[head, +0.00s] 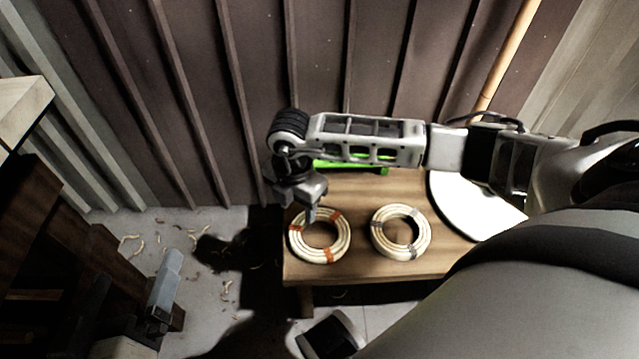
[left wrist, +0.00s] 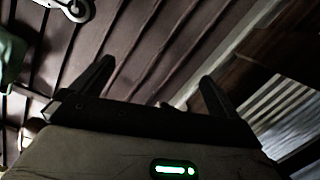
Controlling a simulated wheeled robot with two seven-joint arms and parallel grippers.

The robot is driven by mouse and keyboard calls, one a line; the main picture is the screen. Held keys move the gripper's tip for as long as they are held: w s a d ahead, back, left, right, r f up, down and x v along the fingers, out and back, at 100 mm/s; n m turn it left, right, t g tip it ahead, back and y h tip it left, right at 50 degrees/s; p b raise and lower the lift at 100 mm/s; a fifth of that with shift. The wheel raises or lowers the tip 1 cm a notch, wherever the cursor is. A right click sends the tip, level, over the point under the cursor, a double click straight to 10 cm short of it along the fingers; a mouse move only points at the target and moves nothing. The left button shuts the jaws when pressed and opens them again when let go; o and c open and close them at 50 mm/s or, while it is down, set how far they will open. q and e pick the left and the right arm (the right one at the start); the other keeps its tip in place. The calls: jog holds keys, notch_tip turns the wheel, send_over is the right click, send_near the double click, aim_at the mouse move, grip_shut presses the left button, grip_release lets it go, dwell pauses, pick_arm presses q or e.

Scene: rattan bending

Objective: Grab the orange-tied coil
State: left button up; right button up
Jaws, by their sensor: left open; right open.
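The orange-tied coil (head: 345,241), a pale rattan ring with orange bands, lies flat on the left end of a low wooden table (head: 345,272). My right gripper (head: 308,205) is open in the head view, over the coil's upper-left part. A finger points down and overlaps the coil's rim in the picture; I cannot tell whether it touches. It hides a little of the ring. My left gripper (left wrist: 155,85) is open and empty in the left wrist view, with the wall behind its fingers. The coil does not show in that view.
A similar coil with grey ties (head: 426,240) lies to the right on the table. A white disc (head: 465,212) lies further right. A green bar (head: 376,171) is at the table's back, partly behind my right arm. A battened wall (head: 190,90) stands behind; a dark wooden structure is at left.

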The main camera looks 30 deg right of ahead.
aim_at(299, 222)
notch_tip(299, 222, down, 4)
jog(key=b, duration=0.2)
jog(key=shift+w+f+b, duration=0.15)
jog(key=shift+f+b, duration=0.05)
jog(key=shift+b, duration=0.1)
jog(key=shift+f, duration=0.55)
pick_arm(q)
jog(key=shift+d+r+n+t+h, duration=0.4)
jog(key=shift+r+t+h, duration=0.1)
jog(key=shift+r, duration=0.1)
pick_arm(e)
jog(key=shift+d+r, duration=0.1)
grip_shut()
